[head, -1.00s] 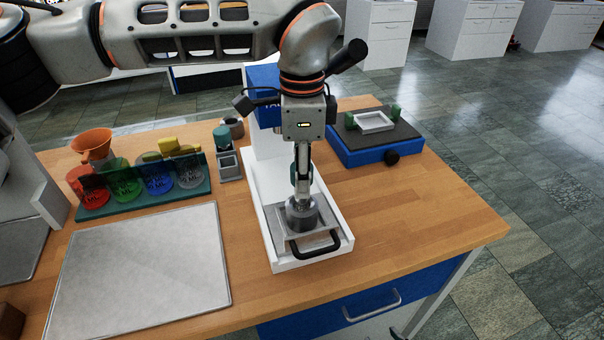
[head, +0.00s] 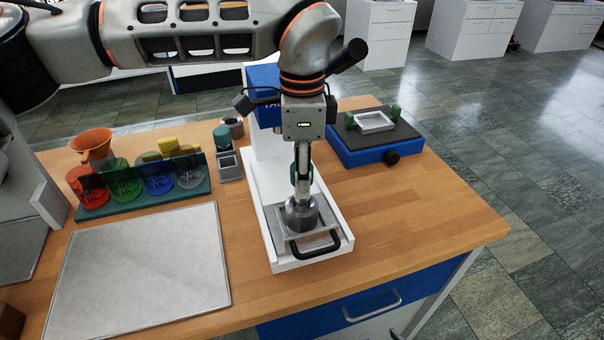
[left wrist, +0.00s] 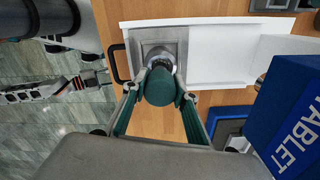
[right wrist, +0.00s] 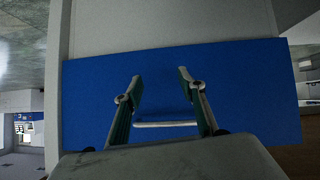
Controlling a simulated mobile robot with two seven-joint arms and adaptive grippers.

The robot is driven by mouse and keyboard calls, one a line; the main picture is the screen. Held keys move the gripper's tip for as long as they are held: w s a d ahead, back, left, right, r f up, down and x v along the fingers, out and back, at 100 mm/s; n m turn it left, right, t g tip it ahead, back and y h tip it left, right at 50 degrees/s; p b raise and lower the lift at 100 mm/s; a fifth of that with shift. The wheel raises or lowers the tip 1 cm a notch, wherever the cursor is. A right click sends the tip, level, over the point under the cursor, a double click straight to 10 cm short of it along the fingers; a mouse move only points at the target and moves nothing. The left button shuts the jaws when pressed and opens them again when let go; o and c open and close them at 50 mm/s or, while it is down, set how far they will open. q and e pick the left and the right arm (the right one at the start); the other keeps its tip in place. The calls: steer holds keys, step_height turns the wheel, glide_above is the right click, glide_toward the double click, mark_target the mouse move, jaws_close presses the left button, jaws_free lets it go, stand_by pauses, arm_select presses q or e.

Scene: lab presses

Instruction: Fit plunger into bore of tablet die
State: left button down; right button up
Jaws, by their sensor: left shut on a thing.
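My left gripper (head: 302,192) points straight down over the tablet die and is shut on the plunger. The plunger's round dark green head (left wrist: 160,87) shows between the fingers in the left wrist view. The tablet die (head: 301,215) is a grey metal cylinder on the square metal plate of the press. It also shows partly behind the plunger in the left wrist view (left wrist: 157,53). The fingers and the plunger head hide the bore, so I cannot tell how far the plunger sits in it. My right gripper (right wrist: 160,80) is open and empty, facing a blue drawer front.
The white press base (head: 343,252) has a black handle (head: 315,245) at its front. A blue device (head: 380,150) stands to the right. A rack (head: 145,200) with coloured beakers and a grey mat (head: 145,270) lie left.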

arm_select(q)
steer(key=shift+f+b, duration=1)
steer(key=shift+f, duration=1)
arm_select(e)
steer(key=shift+s+f, duration=0.25)
steer(key=shift+f, duration=0.45)
steer(key=shift+s+f, duration=0.2)
steer(key=shift+f, duration=0.45)
arm_select(q)
steer(key=c, duration=1.5)
jaws_free()
arm_select(e)
steer(key=shift+d, duration=0.1)
arm_select(q)
step_height(320, 180, up, 12)
steer(key=shift+s, duration=0.1)
